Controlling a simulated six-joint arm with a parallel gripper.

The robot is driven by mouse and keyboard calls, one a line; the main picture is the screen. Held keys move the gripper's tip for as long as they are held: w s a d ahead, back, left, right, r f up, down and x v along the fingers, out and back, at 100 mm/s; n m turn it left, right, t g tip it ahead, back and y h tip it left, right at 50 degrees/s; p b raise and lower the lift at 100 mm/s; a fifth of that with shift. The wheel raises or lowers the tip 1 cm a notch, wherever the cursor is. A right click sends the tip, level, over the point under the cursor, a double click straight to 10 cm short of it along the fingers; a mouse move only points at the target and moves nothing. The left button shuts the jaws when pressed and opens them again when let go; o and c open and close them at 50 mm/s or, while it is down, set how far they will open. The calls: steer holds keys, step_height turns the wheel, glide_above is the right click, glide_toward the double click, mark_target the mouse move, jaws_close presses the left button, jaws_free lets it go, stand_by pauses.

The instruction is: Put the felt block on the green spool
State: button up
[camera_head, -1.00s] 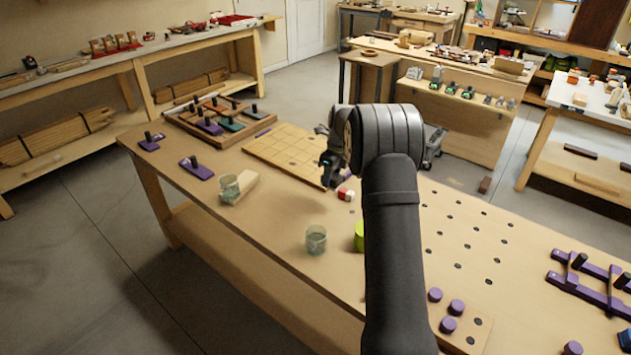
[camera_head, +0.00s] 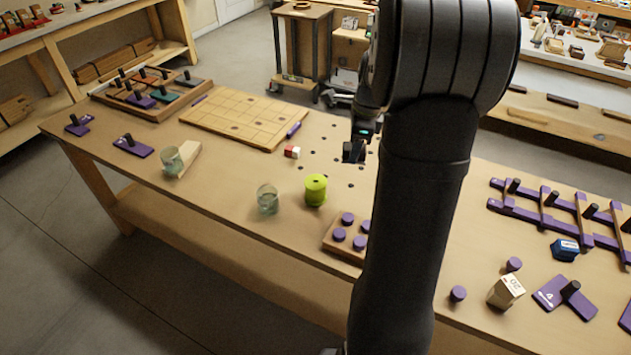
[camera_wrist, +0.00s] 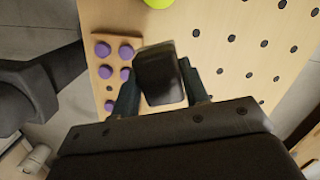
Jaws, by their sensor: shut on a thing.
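The dark felt block (camera_wrist: 160,72) is between the fingers of my gripper (camera_wrist: 162,92) in the wrist view, and my gripper is shut on it. In the head view the block (camera_head: 353,152) hangs under my gripper (camera_head: 361,138), above the bench. The green spool (camera_head: 316,190) stands upright on the bench, to the left of and nearer than the block in the head view. Only the spool's edge (camera_wrist: 158,3) shows at the top of the wrist view. The block is apart from the spool. My arm hides part of the bench.
A glass (camera_head: 268,199) stands just left of the spool. A wooden board with purple pegs (camera_head: 331,240) lies nearer. A red and white block (camera_head: 292,152) lies behind the spool. Bench holes spread behind. A purple rack (camera_head: 545,215) is at the right.

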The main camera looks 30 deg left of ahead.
steer(key=shift+s+d, duration=0.55)
steer(key=shift+d, duration=0.2)
glide_above(313, 181)
steer(key=f, duration=0.4)
steer(key=d+f, duration=0.1)
steer(key=f, duration=0.1)
steer(key=shift+w+f, duration=0.1)
steer(key=shift+f, duration=0.25)
steer(key=shift+a+f, duration=0.1)
steer(key=shift+f, duration=1.9)
steer(key=shift+f, duration=0.2)
steer(key=o, duration=1)
steer(key=shift+r, duration=0.1)
steer(key=r, duration=0.4)
steer(key=d+r, duration=0.1)
steer(key=r, duration=0.7)
steer(key=shift+w+d, duration=0.35)
